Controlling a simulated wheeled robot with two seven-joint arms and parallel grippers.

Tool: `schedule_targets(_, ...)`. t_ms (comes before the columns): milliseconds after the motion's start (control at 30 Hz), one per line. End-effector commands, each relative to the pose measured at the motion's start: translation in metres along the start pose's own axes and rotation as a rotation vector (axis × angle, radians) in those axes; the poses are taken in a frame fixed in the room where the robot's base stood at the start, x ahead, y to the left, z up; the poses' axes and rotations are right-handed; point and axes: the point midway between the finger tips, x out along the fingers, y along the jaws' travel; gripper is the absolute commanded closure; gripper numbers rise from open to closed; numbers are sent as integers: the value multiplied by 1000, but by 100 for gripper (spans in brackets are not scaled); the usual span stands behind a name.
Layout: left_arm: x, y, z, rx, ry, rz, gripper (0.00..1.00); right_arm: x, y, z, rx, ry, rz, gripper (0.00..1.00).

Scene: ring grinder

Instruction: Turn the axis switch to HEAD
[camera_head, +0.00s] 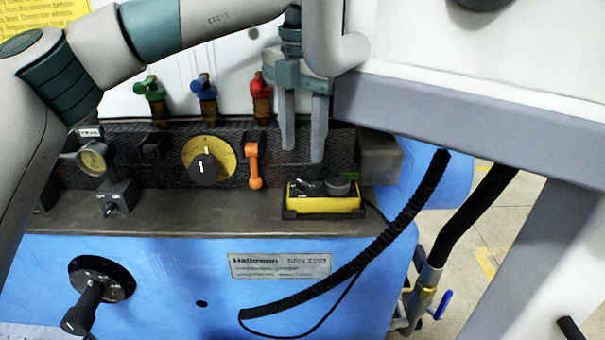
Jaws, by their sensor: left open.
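A small yellow control box (325,205) sits on the machine's ledge, with a dark rotary knob (308,187) on its left and a grey round button (338,186) on its right. A larger black knob on a yellow disc (207,166) is on the dark panel further left. The markings are too small to read, so I cannot tell which knob is the axis switch or where it points. My left gripper (302,154) is open and empty, its fingers pointing down just above the yellow box in the picture, apart from the knob. My right gripper is not in view.
An orange lever (253,166) stands just left of the gripper. Green (150,88), blue (204,88) and red (260,86) valves are behind. A grey frame (450,110) crosses at the right. A black corrugated hose (395,230) hangs right of the box.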

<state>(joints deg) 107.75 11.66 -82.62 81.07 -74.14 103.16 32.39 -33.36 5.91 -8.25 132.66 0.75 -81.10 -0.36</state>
Motion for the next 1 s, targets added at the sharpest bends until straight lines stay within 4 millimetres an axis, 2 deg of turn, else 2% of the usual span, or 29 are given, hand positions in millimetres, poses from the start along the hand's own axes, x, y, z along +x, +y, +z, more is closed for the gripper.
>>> schedule_targets(200,39,0,-1,0,2,-1,59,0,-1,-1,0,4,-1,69)
schedule_targets(400,63,0,0,-1,1,0,59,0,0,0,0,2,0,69)
schedule_targets(600,73,0,0,-1,-1,-1,59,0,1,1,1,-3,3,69)
schedule_targets(867,74,0,0,-1,-1,-1,59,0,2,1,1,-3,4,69)
schedule_targets(900,74,0,0,-1,-1,-1,64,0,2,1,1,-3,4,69)
schedule_targets(1000,73,0,0,-1,-1,-1,88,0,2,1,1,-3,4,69)
